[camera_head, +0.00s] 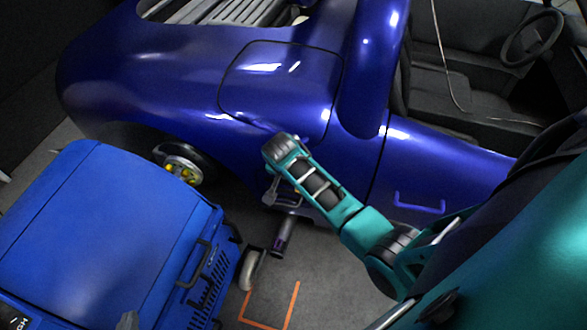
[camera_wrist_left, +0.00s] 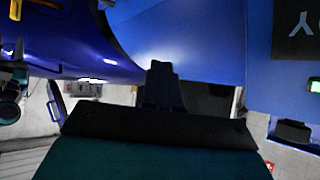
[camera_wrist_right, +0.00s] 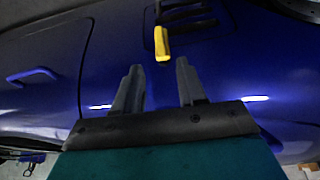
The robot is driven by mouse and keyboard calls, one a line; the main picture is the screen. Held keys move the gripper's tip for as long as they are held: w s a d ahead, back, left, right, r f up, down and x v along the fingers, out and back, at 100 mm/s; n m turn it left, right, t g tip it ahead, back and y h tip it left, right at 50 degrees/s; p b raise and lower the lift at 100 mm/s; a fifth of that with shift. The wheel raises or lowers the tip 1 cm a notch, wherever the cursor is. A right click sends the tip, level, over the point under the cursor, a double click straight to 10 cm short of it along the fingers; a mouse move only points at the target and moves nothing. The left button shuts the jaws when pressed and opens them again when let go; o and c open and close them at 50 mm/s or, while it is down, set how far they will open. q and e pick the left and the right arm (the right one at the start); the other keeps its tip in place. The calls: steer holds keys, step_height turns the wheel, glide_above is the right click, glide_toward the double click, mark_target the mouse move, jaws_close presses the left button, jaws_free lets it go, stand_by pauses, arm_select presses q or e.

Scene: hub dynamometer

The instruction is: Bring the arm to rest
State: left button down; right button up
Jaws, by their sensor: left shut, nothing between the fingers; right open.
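My left gripper (camera_head: 128,319) just shows at the bottom edge of the head view, over the blue machine. In the left wrist view its fingers (camera_wrist_left: 162,70) are together with nothing between them. My right arm (camera_head: 318,185) reaches in from the right, bent, in front of the blue car's side. Its hand is mostly hidden in the head view. In the right wrist view my right gripper (camera_wrist_right: 158,65) is open and empty, its two fingers apart. A yellow piece (camera_wrist_right: 162,43) shows beyond the gap between the fingertips; I cannot tell how far off it is.
The blue car (camera_head: 150,75) fills the back, with a bare wheel hub (camera_head: 182,167) at its lower left. The blue machine (camera_head: 85,230) stands at the left on a castor (camera_head: 252,268). Orange floor marks (camera_head: 268,325) lie on open grey floor between the machine and my right arm.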

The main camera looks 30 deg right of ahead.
stand_by(0.5)
steer(key=s+a+r+n+t+y, duration=0.2)
steer(key=s+a+n+t, duration=0.2)
steer(key=s+n, duration=0.2)
steer(key=s+a+r+n+t+y, duration=0.2)
steer(key=s+a+n+t+y, duration=0.1)
steer(key=s, duration=0.6)
steer(key=a+n+t, duration=0.1)
steer(key=a+n, duration=0.1)
steer(key=n, duration=0.1)
steer(key=shift+a+r+y, duration=0.25)
steer(key=shift+a+y, duration=0.05)
